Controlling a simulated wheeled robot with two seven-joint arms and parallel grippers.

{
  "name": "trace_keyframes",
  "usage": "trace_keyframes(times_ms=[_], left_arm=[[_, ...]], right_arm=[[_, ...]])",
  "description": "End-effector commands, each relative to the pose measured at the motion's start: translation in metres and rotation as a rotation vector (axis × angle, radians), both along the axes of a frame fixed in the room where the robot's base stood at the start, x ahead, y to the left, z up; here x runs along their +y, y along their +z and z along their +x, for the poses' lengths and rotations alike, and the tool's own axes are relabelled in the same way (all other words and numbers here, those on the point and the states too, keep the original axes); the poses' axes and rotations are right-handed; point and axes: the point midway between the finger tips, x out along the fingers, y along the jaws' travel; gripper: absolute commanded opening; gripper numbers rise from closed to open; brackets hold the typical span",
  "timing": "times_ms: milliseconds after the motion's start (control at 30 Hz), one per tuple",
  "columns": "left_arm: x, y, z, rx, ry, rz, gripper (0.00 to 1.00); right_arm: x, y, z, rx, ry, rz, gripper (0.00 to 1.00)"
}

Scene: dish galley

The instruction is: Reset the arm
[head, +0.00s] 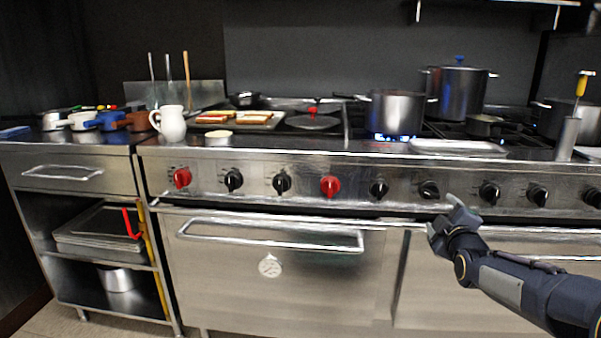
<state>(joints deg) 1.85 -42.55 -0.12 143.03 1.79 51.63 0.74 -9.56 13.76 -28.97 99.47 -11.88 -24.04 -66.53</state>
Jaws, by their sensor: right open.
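My right gripper (453,217) is at the right, in front of the stove's steel front panel. It is open and I see nothing between its fingers. It hangs just below the row of knobs, by the oven door handle; I cannot tell if it touches the stove. My right arm (520,285) comes in from the lower right corner. My left gripper and arm are not in view.
The stove front (300,180) has red and black knobs. A pot (396,112) stands over a blue flame, with a steel tray (457,148) near the front edge. An oven handle (270,238) sticks out. Space before the left oven door looks clear.

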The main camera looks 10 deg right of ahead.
Motion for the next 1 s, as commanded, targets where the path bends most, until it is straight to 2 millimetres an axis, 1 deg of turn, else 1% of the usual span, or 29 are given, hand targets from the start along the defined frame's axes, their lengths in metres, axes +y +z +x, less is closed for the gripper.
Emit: trace_keyframes(times_ms=[33, 67, 167, 200, 267, 300, 367, 400, 500, 567, 600, 700, 867, 900, 1000], left_arm=[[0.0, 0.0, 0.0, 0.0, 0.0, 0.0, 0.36], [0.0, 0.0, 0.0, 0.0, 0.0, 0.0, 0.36], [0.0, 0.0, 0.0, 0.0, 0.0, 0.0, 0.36], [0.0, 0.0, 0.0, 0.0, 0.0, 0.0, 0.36], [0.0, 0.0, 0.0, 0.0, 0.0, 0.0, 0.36], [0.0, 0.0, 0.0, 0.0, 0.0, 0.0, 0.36], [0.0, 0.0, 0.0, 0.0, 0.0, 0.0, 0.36], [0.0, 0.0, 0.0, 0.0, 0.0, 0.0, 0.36], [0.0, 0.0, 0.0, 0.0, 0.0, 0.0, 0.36], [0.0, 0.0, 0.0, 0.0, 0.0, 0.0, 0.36], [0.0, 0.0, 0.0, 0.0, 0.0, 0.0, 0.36], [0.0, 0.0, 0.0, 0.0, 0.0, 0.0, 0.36], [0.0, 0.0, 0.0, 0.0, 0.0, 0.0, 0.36], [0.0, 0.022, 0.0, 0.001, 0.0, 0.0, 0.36], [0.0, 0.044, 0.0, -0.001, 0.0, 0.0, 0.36]], right_arm=[[0.0, -0.003, -0.016, 0.024, -0.004, 0.1, 0.68], [0.003, -0.008, -0.027, 0.049, -0.004, 0.177, 0.68], [0.026, -0.028, -0.078, 0.157, -0.005, 0.495, 0.68], [0.041, -0.037, -0.103, 0.213, -0.006, 0.632, 0.68], [0.066, -0.051, -0.14, 0.299, -0.013, 0.814, 0.68], [0.083, -0.06, -0.164, 0.356, -0.022, 0.916, 0.68], [0.105, -0.072, -0.198, 0.44, -0.044, 1.042, 0.68], [0.119, -0.08, -0.218, 0.49, -0.061, 1.109, 0.68], [0.146, -0.097, -0.262, 0.599, -0.112, 1.235, 0.68], [0.159, -0.106, -0.284, 0.653, -0.144, 1.291, 0.68], [0.167, -0.112, -0.299, 0.689, -0.168, 1.323, 0.68], [0.183, -0.126, -0.332, 0.766, -0.233, 1.386, 0.68], [0.205, -0.15, -0.381, 0.875, -0.353, 1.463, 0.68], [0.204, -0.126, -0.377, 0.872, -0.347, 1.461, 0.68], [0.203, -0.104, -0.376, 0.871, -0.344, 1.46, 0.68]])
